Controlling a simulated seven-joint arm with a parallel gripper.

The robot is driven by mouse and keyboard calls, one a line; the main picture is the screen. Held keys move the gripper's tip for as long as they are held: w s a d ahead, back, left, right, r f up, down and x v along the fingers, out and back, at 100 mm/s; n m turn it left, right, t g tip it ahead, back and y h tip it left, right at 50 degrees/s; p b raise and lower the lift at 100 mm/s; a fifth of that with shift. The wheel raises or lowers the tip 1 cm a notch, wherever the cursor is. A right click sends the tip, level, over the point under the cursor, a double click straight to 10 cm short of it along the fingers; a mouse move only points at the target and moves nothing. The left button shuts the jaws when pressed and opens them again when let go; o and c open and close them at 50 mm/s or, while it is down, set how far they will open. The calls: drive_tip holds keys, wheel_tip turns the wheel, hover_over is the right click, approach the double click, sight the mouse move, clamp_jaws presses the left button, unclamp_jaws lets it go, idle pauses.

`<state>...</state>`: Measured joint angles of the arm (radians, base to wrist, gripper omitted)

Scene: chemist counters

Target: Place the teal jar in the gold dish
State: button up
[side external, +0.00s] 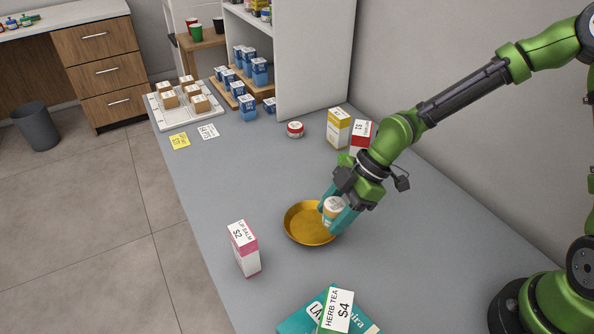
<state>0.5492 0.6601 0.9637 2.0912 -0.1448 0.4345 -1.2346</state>
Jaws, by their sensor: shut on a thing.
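My gripper (339,208) points down over the right part of the gold dish (299,229), with teal fingers on either side of a small round jar (333,207). It is shut on this jar. The jar has a pale printed top and a tan-orange side; I see no clear teal on the jar itself, only on the fingers around it. The gold dish is shallow, round and lies flat on the grey counter, its visible inside empty. The jar overlaps the dish's upper right rim in the picture. I cannot tell how high it is above the dish.
A pink-white lip balm box (244,249) stands left of the dish, a herb tea box (337,310) in front. Behind are a red jar (295,129), a yellow-white box (338,128) and a red-white box (360,136).

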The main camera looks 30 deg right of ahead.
drive_tip(key=w, duration=0.1)
drive_tip(key=w+a, duration=0.1)
drive_tip(key=w, duration=0.1)
drive_tip(key=w+a, duration=0.1)
drive_tip(key=shift+w+a+f, duration=0.2)
drive_tip(key=shift+d+f, duration=0.1)
drive_tip(key=shift+f, duration=1.7)
drive_tip(key=shift+f, duration=0.1)
drive_tip(key=o, duration=1.1)
